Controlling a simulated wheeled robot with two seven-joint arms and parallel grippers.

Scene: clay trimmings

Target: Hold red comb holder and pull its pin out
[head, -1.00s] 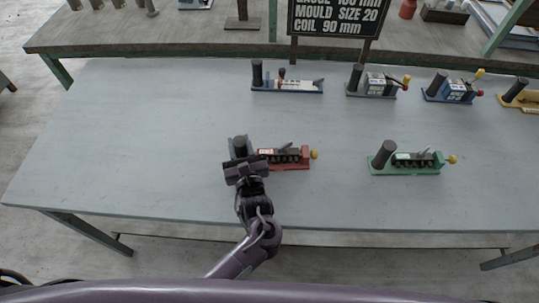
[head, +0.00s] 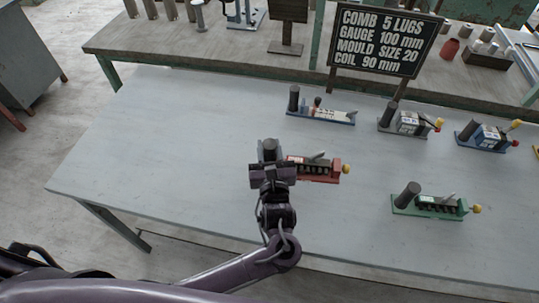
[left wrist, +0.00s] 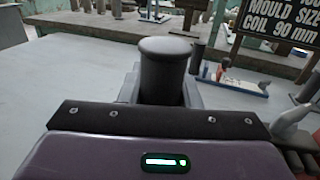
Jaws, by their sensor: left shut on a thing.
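The red comb holder (head: 318,172) lies on the grey table, with a dark row of lugs and a pin with a yellow knob (head: 346,168) at its right end. The knob sits at the holder's end. My left gripper (head: 270,154) is at the holder's left end, shut on its upright dark post. In the left wrist view the post (left wrist: 163,68) stands between the fingers, and a bit of the red holder (left wrist: 298,160) shows at the lower right. The post's foot is hidden by the gripper. My right gripper is not in view.
A green holder (head: 440,207) with a yellow knob stands to the right. Blue-based holders (head: 320,113), (head: 483,136) and a grey one (head: 408,123) stand behind. A black sign (head: 386,42) rises at the table's back edge. The table's left part is bare.

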